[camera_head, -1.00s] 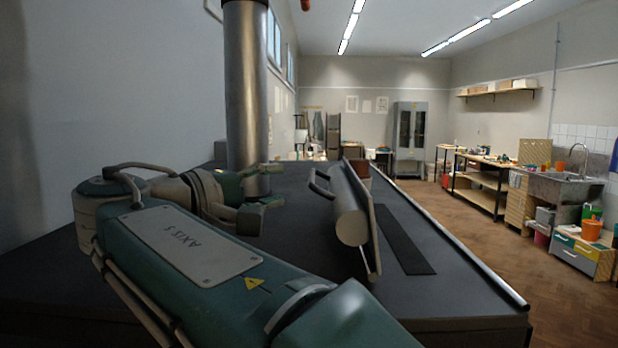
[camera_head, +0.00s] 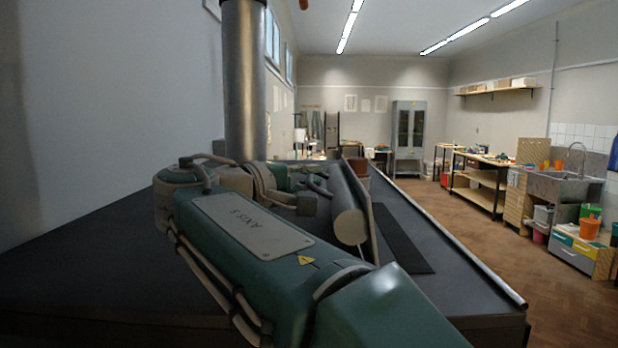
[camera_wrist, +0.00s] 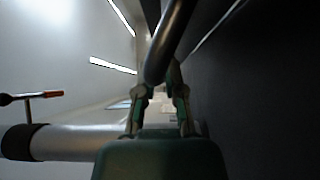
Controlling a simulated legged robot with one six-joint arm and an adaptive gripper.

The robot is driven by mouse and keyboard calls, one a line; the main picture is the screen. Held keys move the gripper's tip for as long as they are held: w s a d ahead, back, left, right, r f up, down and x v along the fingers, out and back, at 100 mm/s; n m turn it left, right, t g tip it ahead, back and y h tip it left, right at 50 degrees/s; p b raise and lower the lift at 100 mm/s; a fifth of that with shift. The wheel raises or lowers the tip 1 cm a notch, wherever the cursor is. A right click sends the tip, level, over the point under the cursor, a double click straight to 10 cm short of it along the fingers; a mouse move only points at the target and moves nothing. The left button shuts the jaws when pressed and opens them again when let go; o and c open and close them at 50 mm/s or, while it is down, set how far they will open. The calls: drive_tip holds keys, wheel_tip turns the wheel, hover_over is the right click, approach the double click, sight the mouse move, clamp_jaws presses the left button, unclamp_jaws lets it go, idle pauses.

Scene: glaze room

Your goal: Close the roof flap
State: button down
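The roof flap (camera_head: 372,222) stands up on edge, open, on the dark flat roof (camera_head: 440,262). A pale cylinder (camera_head: 347,212) lies along its left face. In the head view my gripper is beside this handle and partly hidden behind my arm. In the wrist view my gripper (camera_wrist: 161,88) has its two fingers apart. A dark curved bar (camera_wrist: 172,38), apparently the handle, runs at the fingertips. I cannot tell whether they touch it.
A thick metal pipe (camera_head: 245,85) rises from the roof behind my arm. A dark strip (camera_head: 402,238) lies right of the flap, with clear roof around it. A metal rail (camera_head: 465,255) edges the roof at right. A wall stands close at left.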

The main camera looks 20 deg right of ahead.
drive_tip(key=shift+d+r, duration=0.15)
drive_tip(key=shift+d, duration=0.1)
idle(0.4)
drive_tip(key=shift+s+d+r+m+g+y, duration=0.2)
drive_tip(key=shift+d+r+m+g+y, duration=0.1)
drive_tip(key=shift+d+r+m+y, duration=0.25)
drive_tip(key=d+m+y, duration=0.1)
drive_tip(key=s+d+r+m+y, duration=0.1)
drive_tip(key=d+y, duration=0.1)
drive_tip(key=d+m+y, duration=0.1)
drive_tip(key=d, duration=0.1)
drive_tip(key=shift+s+d+r+m+y, duration=0.2)
drive_tip(key=shift+s+m+y, duration=0.15)
drive_tip(key=shift+s, duration=0.05)
drive_tip(key=d+m+y, duration=0.1)
drive_tip(key=d+y, duration=0.1)
drive_tip(key=s+d+f+m+y, duration=0.1)
drive_tip(key=d+y, duration=0.1)
drive_tip(key=s+d+f+m+y, duration=0.1)
drive_tip(key=d+y, duration=0.1)
drive_tip(key=d, duration=0.1)
drive_tip(key=shift+s+f+m, duration=0.1)
drive_tip(key=shift+f+m, duration=0.1)
drive_tip(key=shift+m, duration=0.1)
drive_tip(key=shift+s+d+f+m+t+y, duration=0.25)
drive_tip(key=shift+d+f+m+t+y, duration=0.25)
drive_tip(key=shift+y, duration=0.4)
drive_tip(key=shift+d+f, duration=0.3)
drive_tip(key=shift+f, duration=0.55)
